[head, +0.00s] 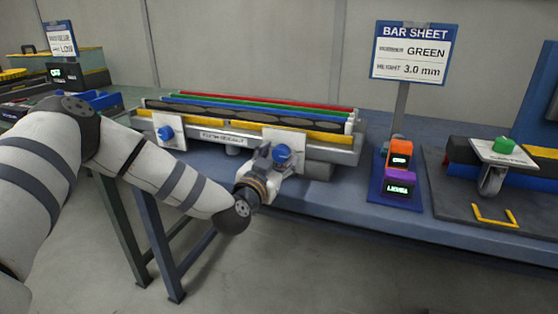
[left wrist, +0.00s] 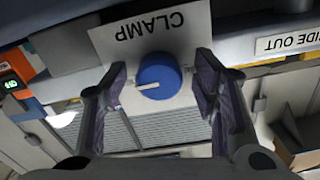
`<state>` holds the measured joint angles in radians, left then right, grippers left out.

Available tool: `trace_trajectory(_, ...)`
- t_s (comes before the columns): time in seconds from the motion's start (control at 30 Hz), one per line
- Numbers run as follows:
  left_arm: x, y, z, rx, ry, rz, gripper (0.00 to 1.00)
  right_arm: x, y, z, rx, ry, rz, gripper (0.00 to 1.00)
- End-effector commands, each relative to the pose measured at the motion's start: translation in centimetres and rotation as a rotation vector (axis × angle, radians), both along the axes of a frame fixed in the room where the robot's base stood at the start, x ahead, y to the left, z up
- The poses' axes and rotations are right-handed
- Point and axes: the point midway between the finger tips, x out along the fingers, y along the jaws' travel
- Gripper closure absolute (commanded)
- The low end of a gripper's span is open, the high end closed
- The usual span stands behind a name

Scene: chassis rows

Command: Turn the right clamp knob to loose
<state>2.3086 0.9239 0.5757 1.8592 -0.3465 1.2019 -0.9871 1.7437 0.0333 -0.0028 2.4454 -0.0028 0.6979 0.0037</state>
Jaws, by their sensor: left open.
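The right clamp knob (head: 282,153) is a round blue knob on a white plate at the right of the bar fixture. In the left wrist view the knob (left wrist: 160,76) sits under upside-down lettering "CLAMP", its white pointer line aimed left in the picture. My left gripper (head: 268,163) is in front of it. In the wrist view its open fingers (left wrist: 162,80) stand on either side of the knob, with a gap visible at each side. The left clamp knob (head: 166,133) is also blue, on its own white plate. My right gripper is not in view.
The fixture (head: 335,155) holds red, green, blue and dark bars on a blue bench (head: 345,205). A "BAR SHEET" sign (head: 414,52) stands behind orange (head: 399,152) and purple (head: 398,187) display boxes. A green-knobbed device (head: 504,147) is at the far right.

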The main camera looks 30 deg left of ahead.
Motion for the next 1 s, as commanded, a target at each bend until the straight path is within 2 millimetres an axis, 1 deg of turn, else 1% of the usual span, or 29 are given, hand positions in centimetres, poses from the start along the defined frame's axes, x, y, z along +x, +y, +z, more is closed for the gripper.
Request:
trace_trajectory(0.13, 0.0, 0.0, 0.1, 0.000, 0.000, 0.000, 0.46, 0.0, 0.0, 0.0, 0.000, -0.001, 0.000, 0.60)
trace_trajectory(0.17, 0.0, 0.0, 0.1, 0.000, 0.000, 0.000, 0.50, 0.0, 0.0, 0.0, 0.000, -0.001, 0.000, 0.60)
trace_trajectory(0.2, 0.0, 0.0, 0.0, 0.000, 0.000, 0.000, 0.59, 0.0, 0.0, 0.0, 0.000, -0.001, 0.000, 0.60)
trace_trajectory(0.27, 0.0, 0.0, 0.0, 0.000, 0.000, 0.000, 0.73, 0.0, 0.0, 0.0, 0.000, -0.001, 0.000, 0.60)
trace_trajectory(0.3, 0.0, 0.0, 0.0, 0.000, 0.000, 0.000, 0.82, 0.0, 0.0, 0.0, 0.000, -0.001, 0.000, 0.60)
trace_trajectory(0.37, 0.0, 0.0, 0.0, 0.000, 0.000, 0.000, 0.94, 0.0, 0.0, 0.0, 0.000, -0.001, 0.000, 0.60)
trace_trajectory(0.57, -0.1, 0.0, 0.0, -0.006, -0.001, 0.000, 0.94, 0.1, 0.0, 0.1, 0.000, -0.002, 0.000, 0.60)
trace_trajectory(0.73, -0.1, -0.1, 0.2, -0.049, -0.013, 0.000, 0.94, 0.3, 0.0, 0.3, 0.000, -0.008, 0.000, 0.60)
trace_trajectory(0.87, -0.1, -0.1, 0.2, -0.120, -0.030, -0.001, 0.94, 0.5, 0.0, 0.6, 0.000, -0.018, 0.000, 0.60)
trace_trajectory(1.0, 0.0, -0.1, 0.2, -0.232, -0.057, -0.001, 0.94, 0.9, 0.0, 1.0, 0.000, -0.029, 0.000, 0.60)
